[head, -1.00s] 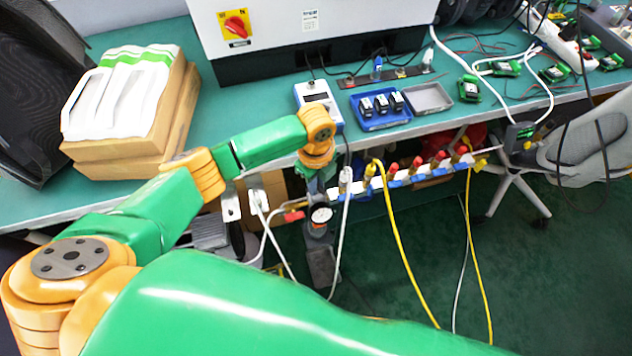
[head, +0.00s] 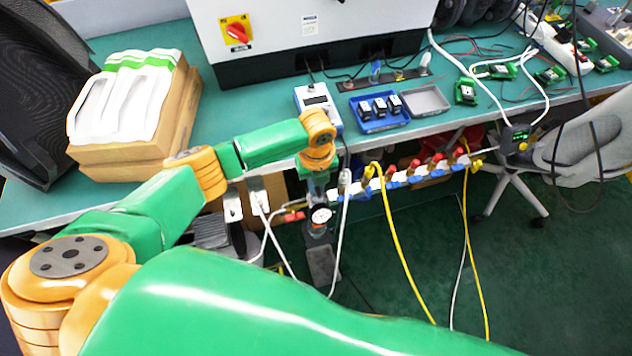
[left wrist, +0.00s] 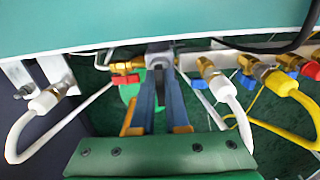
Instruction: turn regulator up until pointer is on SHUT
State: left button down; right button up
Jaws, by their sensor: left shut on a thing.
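The regulator is on the pipe run below the bench front edge, and its small round white dial (head: 320,215) faces up in the head view. The pointer and the marks on the dial are too small to read. My left gripper (head: 318,188) reaches down just above the dial. In the left wrist view, the fingers of the left gripper (left wrist: 159,92) are closed on a grey regulator part (left wrist: 160,54) in the pipe line. The fingers hide much of it, and the dial cannot be made out there. My right gripper is not in view.
A red-handled valve (left wrist: 126,81) sits just left of the held part. White hoses (left wrist: 228,98) and yellow hoses (head: 398,245) hang from the manifold (head: 400,180) to the right. The bench edge (left wrist: 190,25) runs close behind. A blue tray (head: 380,112) lies on the bench.

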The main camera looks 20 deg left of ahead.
pick_arm(q)
jog(key=m, duration=0.4)
jog(key=shift+m, duration=0.4)
jog(key=shift+d, duration=0.1)
dwell(0.3)
jog(key=c, duration=0.9)
grip_release()
notch_tip(320, 180, up, 7)
jog(key=shift+r, duration=0.1)
